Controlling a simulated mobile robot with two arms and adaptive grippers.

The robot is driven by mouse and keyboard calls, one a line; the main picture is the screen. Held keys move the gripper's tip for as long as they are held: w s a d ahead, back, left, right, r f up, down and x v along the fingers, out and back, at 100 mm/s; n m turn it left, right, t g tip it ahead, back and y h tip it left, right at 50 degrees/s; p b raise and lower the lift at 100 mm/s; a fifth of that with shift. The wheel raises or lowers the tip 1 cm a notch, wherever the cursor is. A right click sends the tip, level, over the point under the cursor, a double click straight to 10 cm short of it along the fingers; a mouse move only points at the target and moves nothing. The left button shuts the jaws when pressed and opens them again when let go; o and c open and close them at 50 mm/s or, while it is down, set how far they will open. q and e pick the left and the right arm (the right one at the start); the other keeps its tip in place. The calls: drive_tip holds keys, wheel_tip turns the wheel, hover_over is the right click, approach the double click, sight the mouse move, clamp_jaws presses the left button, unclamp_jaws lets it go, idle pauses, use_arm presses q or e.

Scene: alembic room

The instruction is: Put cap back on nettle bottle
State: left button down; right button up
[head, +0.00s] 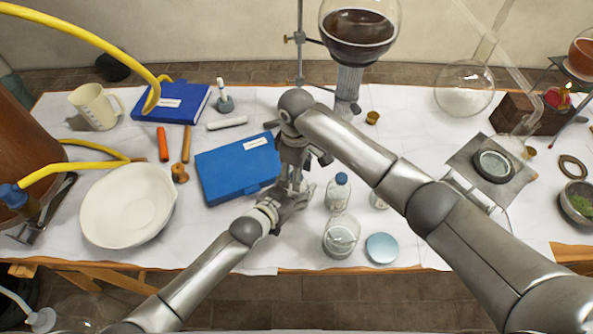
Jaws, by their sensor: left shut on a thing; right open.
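My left gripper (296,190) is shut on a small clear bottle, mostly hidden between the two grippers, near the middle of the table. My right gripper (302,158) is open just above it, pointing down; I cannot tell whether it touches the bottle. A clear bottle with a blue cap (338,191) stands upright just right of the grippers. No label is readable, so I cannot tell which bottle is nettle. I cannot make out a loose bottle cap for certain; a small brass-coloured piece (372,118) lies behind my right forearm.
A blue case (238,168) lies left of the grippers. A glass jar (341,236) and a pale blue disc (382,248) are near the front edge. A white bowl (128,205) is at left. A stand with a flask of dark liquid (358,28) rises behind.

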wheel_tip(320, 180, up, 12)
idle(0.5)
use_arm(q)
drive_tip(key=shift+c, duration=1.9)
unclamp_jaws()
drive_tip(key=v, duration=1.2)
drive_tip(key=shift+f, duration=0.1)
